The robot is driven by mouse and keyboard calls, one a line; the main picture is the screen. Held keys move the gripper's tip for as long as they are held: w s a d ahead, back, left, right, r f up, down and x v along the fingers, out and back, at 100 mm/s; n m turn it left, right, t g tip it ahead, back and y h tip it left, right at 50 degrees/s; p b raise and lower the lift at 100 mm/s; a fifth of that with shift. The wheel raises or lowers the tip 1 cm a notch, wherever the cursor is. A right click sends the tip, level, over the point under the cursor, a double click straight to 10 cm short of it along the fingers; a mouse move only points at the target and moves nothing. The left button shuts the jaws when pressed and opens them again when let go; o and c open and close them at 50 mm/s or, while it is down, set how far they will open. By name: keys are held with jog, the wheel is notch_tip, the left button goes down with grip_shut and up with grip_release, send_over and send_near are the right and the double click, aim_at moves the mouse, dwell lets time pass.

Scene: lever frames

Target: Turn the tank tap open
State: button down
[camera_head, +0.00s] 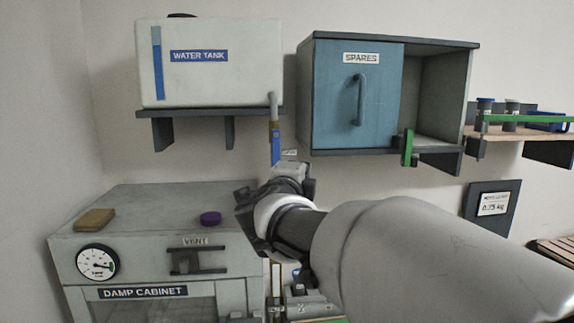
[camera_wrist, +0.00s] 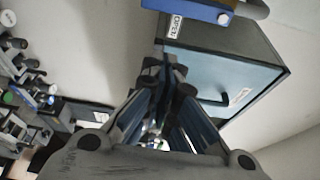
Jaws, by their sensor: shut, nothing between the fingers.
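The white water tank (camera_head: 215,62) sits on a wall shelf at the upper left in the head view. A grey pipe (camera_head: 273,103) comes down at its right end, and the tap's blue lever (camera_head: 275,148) points straight down below it. The blue lever also crosses the top of the wrist view (camera_wrist: 192,9), beside a small OPEN label (camera_wrist: 175,26). My gripper (camera_head: 288,172) is just below the lever in the head view, its tips partly hidden by its own body. In the wrist view my gripper (camera_wrist: 166,66) is shut and empty, apart from the lever.
The damp cabinet (camera_head: 140,215) stands below left, with a sponge (camera_head: 95,219) and a purple knob (camera_head: 210,218) on top. Wall between is bare.

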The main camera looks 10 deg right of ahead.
jog(key=v, duration=0.2)
jog(key=shift+s+d, duration=0.15)
jog(key=shift+s, duration=0.2)
jog(key=s+a+f+n+g+y+b, duration=0.25)
jog(key=s+a+f+n+y, duration=0.25)
jog(key=s+f+n+y, duration=0.7)
jog(key=s+d+f+n+g+h, duration=0.3)
jog(key=s+f, duration=0.6)
jog(key=s, duration=0.3)
jog(key=s+d+f+n+g+h+b, duration=0.1)
jog(key=s+d+f+n+g+h, duration=0.2)
jog(key=s+d+f+n+g, duration=0.3)
jog(key=s+f+n, duration=0.1)
jog(key=s+f, duration=0.2)
jog(key=s, duration=0.3)
jog(key=shift+s+g, duration=0.2)
jog(key=shift+g, duration=0.15)
